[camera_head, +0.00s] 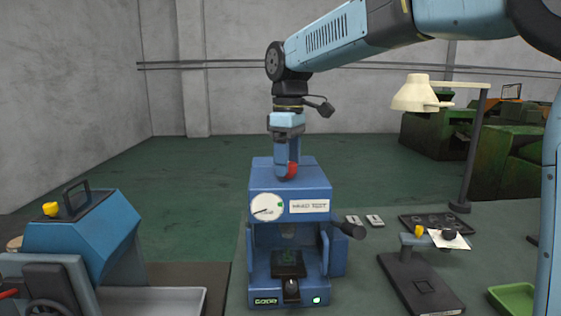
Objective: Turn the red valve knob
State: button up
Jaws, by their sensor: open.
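The red valve knob (292,170) shows as a small red patch on top of the blue test machine (262,184), which has a round white dial and a lever on its right side. My gripper (286,166) points down from above, with its fingers at the knob. The fingers hide part of the knob. My gripper is open; whether a finger touches the knob I cannot tell.
A blue machine with a yellow knob (88,230) stands at the left beside a grey tray (150,300). A lamp (420,95), a small black stand (420,285) and a green tray (513,300) are at the right. Green machines stand behind on the right.

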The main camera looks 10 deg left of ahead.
notch_tip(320, 180, up, 13)
jog(key=shift+w+r, duration=0.2)
dwell(0.3)
jog(key=s+d+f+m+t, duration=0.2)
jog(key=s+d+f+m, duration=0.2)
jog(key=d, duration=0.5)
jog(key=s+d+f+m+t, duration=0.1)
jog(key=s+d+f+m, duration=0.3)
jog(key=d, duration=0.5)
jog(key=s+d+f+m+t, duration=0.2)
jog(key=s+d+f+m, duration=0.15)
jog(key=d, duration=0.65)
jog(key=s+d+f+m+t, duration=0.1)
jog(key=s+d+f+m, duration=0.3)
jog(key=s+f, duration=0.3)
jog(key=shift+d+f, duration=0.7)
jog(key=shift+f, duration=0.25)
jog(key=shift+s, duration=0.1)
